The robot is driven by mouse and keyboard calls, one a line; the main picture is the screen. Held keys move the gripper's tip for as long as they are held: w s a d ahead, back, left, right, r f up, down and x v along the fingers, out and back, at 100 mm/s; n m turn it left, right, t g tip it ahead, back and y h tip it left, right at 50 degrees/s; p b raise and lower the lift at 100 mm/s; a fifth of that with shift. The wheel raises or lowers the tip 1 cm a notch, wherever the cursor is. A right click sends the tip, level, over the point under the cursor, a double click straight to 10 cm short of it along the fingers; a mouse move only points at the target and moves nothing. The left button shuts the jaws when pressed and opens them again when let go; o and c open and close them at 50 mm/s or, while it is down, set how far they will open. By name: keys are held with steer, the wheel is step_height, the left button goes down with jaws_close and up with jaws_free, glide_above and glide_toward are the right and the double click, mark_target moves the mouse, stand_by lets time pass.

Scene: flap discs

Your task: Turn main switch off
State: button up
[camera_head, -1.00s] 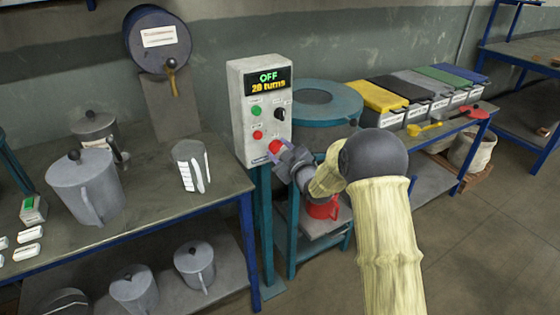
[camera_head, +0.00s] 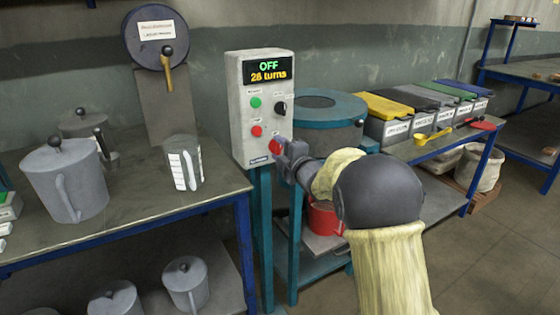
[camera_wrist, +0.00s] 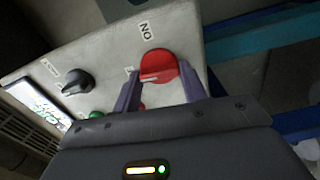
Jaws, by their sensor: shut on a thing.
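The main switch is a round red knob (camera_head: 273,146) at the lower right of a white control box (camera_head: 240,148). In the wrist view the red knob (camera_wrist: 158,66) carries a pale bar mark, with an ON label beside it. My gripper (camera_head: 279,154) reaches the knob from the right front. In the wrist view its two purple fingers (camera_wrist: 160,82) stand on either side of the knob, shut on it. The box's screen (camera_head: 268,71) reads OFF. The fingers and wrist partly hide the knob in the head view.
The box also has a black selector (camera_head: 281,108), a green button (camera_head: 256,102) and a red button (camera_head: 257,131) close to the knob. A teal-lidded machine (camera_head: 320,105) stands right behind my gripper. A table with grey jugs (camera_head: 78,190) is at left.

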steer(key=shift+f+n+b, duration=0.15)
steer(key=shift+n+b, duration=0.35)
steer(key=o, duration=1)
steer(key=shift+c, duration=0.2)
steer(key=shift+s, duration=0.1)
